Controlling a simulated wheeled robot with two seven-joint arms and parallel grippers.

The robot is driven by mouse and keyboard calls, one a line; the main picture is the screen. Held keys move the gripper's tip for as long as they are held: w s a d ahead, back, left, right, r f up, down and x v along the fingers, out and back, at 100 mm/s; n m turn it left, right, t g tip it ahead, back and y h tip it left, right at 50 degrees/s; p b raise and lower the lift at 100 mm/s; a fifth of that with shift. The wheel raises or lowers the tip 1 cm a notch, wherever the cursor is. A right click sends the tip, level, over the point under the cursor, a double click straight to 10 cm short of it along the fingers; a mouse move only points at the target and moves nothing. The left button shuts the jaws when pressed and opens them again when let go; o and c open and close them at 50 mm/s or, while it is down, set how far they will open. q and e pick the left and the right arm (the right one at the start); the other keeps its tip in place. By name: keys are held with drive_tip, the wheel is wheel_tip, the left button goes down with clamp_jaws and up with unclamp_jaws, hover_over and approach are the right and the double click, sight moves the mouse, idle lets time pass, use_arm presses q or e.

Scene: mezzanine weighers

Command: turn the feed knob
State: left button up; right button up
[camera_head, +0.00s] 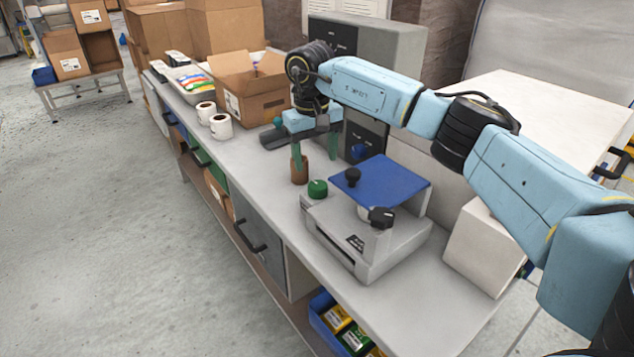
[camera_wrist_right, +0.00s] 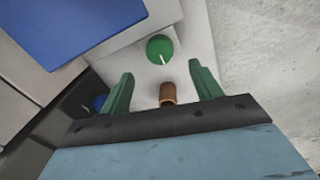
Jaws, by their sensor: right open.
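A grey machine (camera_head: 370,240) with a blue plate (camera_head: 385,185) stands on the bench. A round green knob (camera_head: 317,188) sits at its left corner; in the wrist view this green knob (camera_wrist_right: 160,48) shows a white mark. A black knob (camera_head: 381,217) is at its front right and another black knob (camera_head: 352,175) is by the blue plate. Which one is the feed knob I cannot tell. My right gripper (camera_head: 317,157) is open, fingers downward, above the bench behind the green knob and apart from it. In the wrist view, the green knob lies beyond the fingertips (camera_wrist_right: 160,72). My left gripper is out of view.
A small brown cylinder (camera_head: 299,171) stands on the bench close to my right fingers. A grey cabinet (camera_head: 410,45) stands behind. A white box (camera_head: 490,245) stands right of the machine.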

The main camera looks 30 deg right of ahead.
sight(317, 184)
wheel_tip(317, 184, down, 6)
drive_tip(key=shift+d+f, duration=0.1)
drive_tip(key=shift+d, duration=0.05)
drive_tip(key=shift+f, duration=0.55)
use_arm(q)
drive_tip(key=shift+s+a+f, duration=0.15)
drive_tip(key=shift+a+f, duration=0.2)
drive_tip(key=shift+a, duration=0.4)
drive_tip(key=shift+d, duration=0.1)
use_arm(e)
drive_tip(key=shift+c, duration=0.7)
drive_tip(key=c, duration=0.8)
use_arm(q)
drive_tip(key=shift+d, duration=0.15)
use_arm(e)
drive_tip(key=shift+c, duration=0.2)
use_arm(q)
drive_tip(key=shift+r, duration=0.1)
